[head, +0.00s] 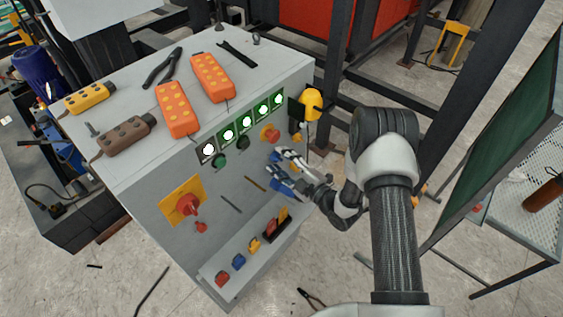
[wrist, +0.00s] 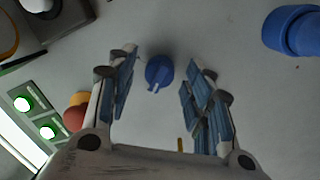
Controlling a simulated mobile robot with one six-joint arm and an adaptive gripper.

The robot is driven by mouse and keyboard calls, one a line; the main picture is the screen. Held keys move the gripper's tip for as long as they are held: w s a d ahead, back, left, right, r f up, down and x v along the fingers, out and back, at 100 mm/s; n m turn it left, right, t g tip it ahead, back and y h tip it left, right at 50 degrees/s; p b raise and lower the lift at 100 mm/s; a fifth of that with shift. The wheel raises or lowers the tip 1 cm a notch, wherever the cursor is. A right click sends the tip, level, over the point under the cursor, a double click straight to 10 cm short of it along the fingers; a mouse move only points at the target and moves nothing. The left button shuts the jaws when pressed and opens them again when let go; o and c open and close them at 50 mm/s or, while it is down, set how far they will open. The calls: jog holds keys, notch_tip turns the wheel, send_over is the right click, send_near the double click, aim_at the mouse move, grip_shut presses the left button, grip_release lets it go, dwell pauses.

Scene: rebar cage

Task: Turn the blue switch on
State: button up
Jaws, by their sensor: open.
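The blue switch (wrist: 159,72) is a small round knob with a raised grip, on the grey panel in the wrist view. Its pointer end faces down toward my gripper's palm in that view. My gripper (wrist: 161,80) is open, with one blue-padded finger on each side of the knob. Gaps show between the knob and both fingers, so it is not gripped. In the head view, my gripper (head: 284,171) is close to the front face of the grey control cabinet (head: 240,195), below the lit lamps. There I cannot make out the blue switch apart from the fingers.
A larger blue round knob (wrist: 292,30) is at the upper right of the wrist view. A red button on yellow (head: 270,133) sits above my gripper, near a row of lit lamps (head: 246,121). Orange pendants (head: 212,77) lie on top. A yellow device (head: 312,103) hangs at the cabinet's right edge.

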jog(key=shift+c, duration=0.3)
jog(key=c, duration=1)
jog(key=shift+r+m+g+b, duration=0.1)
jog(key=shift+m+g+b, duration=0.4)
jog(key=shift+m, duration=3.65)
jog(key=shift+m+g+b, duration=0.35)
jog(key=shift+m+g, duration=0.25)
jog(key=shift+m, duration=3.55)
